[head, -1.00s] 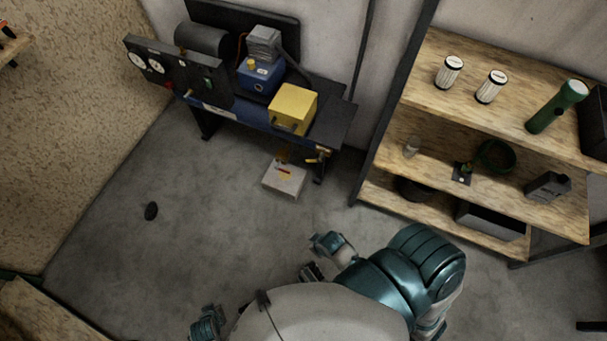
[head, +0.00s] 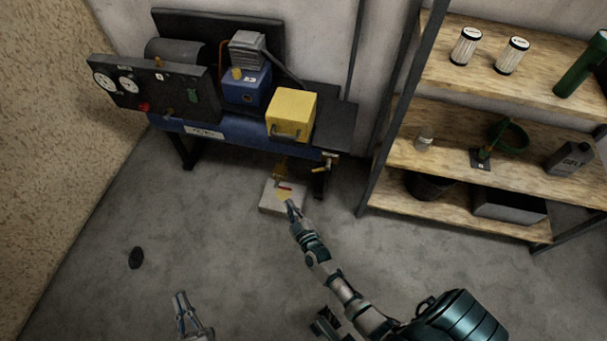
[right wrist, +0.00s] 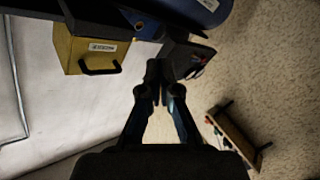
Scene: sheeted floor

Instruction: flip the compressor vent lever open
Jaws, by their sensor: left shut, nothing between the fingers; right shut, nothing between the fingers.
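The compressor is a blue tank (head: 240,135) on dark legs with a gauge panel (head: 135,85). A brass fitting with a yellow handle (head: 326,163) sits at the tank's right end. Another brass fitting (head: 280,168) hangs under the tank, above a pale box (head: 270,197) on the floor that shows a red strip. I cannot tell which part is the vent lever. My right gripper (head: 291,207) is shut and empty, overlapping the pale box's front edge in the head view; contact is unclear. It also shows in the right wrist view (right wrist: 161,88). My left gripper (head: 180,298) is shut and empty, over open floor.
A yellow box (head: 292,112) with a handle stands on the compressor's right end; it also shows in the right wrist view (right wrist: 88,48). A wooden shelf unit (head: 400,155) with several items stands at right. A dark round object (head: 136,258) lies on otherwise clear floor at left.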

